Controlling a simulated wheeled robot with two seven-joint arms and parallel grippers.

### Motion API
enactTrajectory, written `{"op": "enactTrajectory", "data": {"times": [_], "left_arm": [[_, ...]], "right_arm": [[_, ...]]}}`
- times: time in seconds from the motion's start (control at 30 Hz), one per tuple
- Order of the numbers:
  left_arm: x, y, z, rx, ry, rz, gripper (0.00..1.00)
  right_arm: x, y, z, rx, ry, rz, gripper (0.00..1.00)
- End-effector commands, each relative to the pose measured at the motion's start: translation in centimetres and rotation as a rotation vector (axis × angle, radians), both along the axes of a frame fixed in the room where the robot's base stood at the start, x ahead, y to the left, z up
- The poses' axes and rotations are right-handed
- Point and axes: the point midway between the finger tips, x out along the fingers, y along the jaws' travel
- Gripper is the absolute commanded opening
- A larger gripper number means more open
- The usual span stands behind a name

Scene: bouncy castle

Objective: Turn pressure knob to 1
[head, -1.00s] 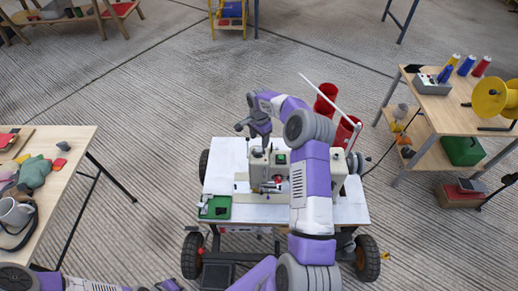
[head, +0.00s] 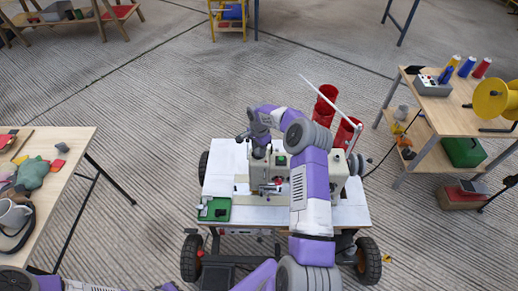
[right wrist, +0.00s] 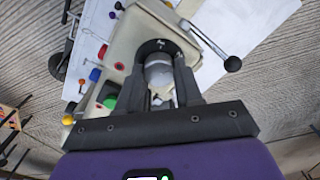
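A cream sewing machine (head: 277,172) stands on a white-topped wheeled table (head: 345,208). My right gripper (head: 258,146) points down at the top of the machine's left end. In the right wrist view its two fingers (right wrist: 158,68) stand apart, one on each side of a pale metallic knob (right wrist: 158,78) with a dark round collar (right wrist: 158,47). I cannot make out contact with the knob or its number marks. The machine (right wrist: 128,32) also shows a green button (right wrist: 110,102). My left arm shows only at the lower left edge; its gripper is out of view.
A metal lever with a black ball (right wrist: 232,64) sticks out near the gripper. A green tray (head: 215,208) lies at the table's left. Wooden tables stand left (head: 75,160) and right (head: 425,115).

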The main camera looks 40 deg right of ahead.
Motion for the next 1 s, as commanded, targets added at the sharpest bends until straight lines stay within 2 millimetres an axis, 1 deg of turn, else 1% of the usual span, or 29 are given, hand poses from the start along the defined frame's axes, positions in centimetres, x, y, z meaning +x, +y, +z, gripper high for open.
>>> {"op": "enactTrajectory", "data": {"times": [0.03,0.1,0.27,0.47,0.67,1.0], "left_arm": [[0.00,0.00,0.00,0.000,0.000,0.000,0.00],[0.00,0.00,0.00,0.000,0.000,0.000,0.00],[0.00,0.00,-0.02,0.000,0.000,0.000,0.00],[0.00,0.00,-0.11,0.000,0.000,0.000,0.00],[0.00,0.00,-0.27,0.000,0.000,0.000,0.00],[0.00,0.00,-0.49,0.000,0.000,0.000,0.00]], "right_arm": [[0.00,0.00,0.01,0.000,0.000,0.000,0.13],[0.00,0.01,0.01,0.000,0.000,0.000,0.04],[0.01,0.02,0.02,0.000,0.000,0.008,0.04],[0.03,-0.03,0.02,-0.001,0.000,0.067,0.04],[0.12,0.02,0.02,-0.001,-0.001,0.200,0.04],[0.20,0.06,0.02,-0.002,0.000,0.517,0.04]]}}
